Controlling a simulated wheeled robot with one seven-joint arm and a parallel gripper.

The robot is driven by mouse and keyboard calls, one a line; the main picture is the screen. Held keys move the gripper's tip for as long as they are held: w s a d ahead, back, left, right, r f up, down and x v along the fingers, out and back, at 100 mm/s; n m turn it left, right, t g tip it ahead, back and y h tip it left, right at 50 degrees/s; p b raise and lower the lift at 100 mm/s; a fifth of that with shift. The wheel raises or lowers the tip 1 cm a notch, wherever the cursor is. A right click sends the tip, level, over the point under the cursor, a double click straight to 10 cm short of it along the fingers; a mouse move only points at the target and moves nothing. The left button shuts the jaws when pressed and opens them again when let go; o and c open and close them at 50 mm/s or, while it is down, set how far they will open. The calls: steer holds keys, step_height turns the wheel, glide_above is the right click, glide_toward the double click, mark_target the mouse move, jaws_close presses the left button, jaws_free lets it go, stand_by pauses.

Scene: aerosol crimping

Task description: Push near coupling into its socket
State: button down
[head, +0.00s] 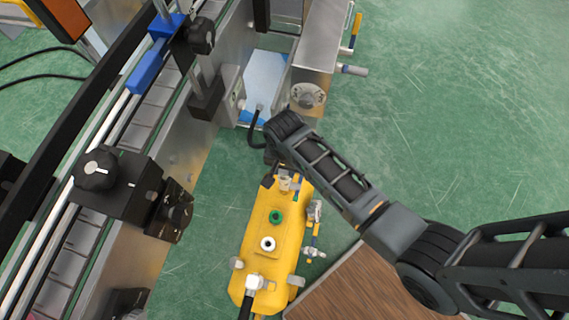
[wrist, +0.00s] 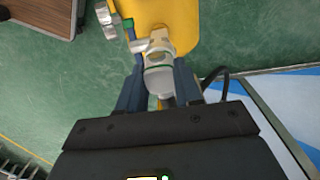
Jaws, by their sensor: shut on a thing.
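My gripper (wrist: 160,85) is shut on a pale coupling (wrist: 158,68) with a green ring, its dark fingers on both sides of it. The coupling's far end meets or overlaps a pale fitting at the end of a yellow tank (wrist: 168,12); I cannot tell how deeply it sits in any socket. In the head view, my gripper (head: 270,178) is at the far end of the yellow tank (head: 254,222), partly hidden by my wrist. A pale fitting (head: 285,182) shows beside it. Another white fitting (head: 254,283) with a black hose is at the tank's near end.
A conveyor (head: 110,170) with black knobs runs along the left. A wooden surface (head: 365,290) lies lower right. Green floor is open at right.

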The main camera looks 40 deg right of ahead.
steer(key=c, duration=0.7)
jaws_free()
steer(key=shift+f, duration=0.1)
steer(key=shift+r+p, duration=0.35)
steer(key=shift+r, duration=3.6)
steer(key=shift+f, duration=0.1)
